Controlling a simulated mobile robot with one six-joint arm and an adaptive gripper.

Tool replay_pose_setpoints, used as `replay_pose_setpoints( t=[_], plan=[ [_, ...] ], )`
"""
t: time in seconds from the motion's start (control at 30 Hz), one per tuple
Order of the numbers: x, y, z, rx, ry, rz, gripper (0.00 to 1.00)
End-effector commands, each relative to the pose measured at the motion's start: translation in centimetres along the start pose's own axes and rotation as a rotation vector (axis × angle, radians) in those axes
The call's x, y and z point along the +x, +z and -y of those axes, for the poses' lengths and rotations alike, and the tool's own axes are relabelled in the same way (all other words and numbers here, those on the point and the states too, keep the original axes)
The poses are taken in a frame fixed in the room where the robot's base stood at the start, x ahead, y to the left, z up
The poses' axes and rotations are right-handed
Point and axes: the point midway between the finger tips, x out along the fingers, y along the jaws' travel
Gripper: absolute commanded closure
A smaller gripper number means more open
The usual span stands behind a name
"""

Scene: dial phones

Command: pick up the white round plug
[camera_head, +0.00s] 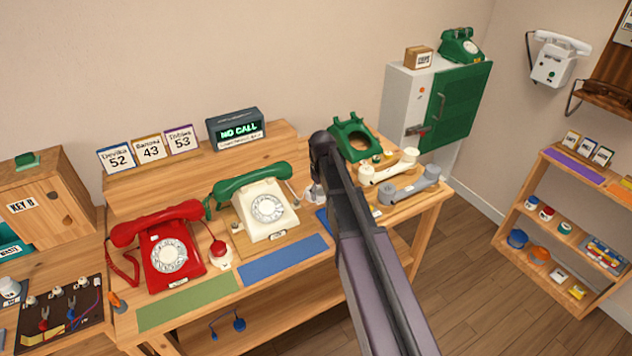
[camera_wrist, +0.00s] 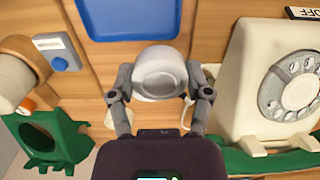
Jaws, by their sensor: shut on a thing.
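The white round plug (camera_wrist: 160,70) sits between the two grey fingers of my gripper (camera_wrist: 160,84) in the wrist view. The fingers are shut on its sides, and its pale round face shows toward the camera. In the head view my dark arm crosses the middle and hides most of the gripper. A small pale and grey patch shows just left of the arm, beside the cream phone (camera_head: 266,207); I cannot tell whether it is the plug. How far the plug is from the wooden surface is not clear.
The cream phone (camera_wrist: 275,75) stands close on the right in the wrist view, a blue mat (camera_wrist: 128,18) above. A green phone shell (camera_wrist: 50,140) is at lower left. A red phone (camera_head: 168,250) and cream and grey handsets (camera_head: 408,185) flank the arm in the head view.

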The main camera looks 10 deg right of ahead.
Motion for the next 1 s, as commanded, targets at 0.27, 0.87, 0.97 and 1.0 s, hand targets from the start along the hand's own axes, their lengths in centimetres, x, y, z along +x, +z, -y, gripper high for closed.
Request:
replay_pose_setpoints(
  t=[0.27,0.87,0.97,1.0],
  plan=[
    [-0.6,5.4,1.5,0.000,0.000,0.000,0.74],
    [-0.7,7.4,2.0,0.001,0.000,0.000,0.74],
    [-0.7,7.4,2.0,0.001,0.000,0.000,0.74],
    [-0.7,7.4,2.0,0.001,0.000,0.000,0.74]
  ],
)
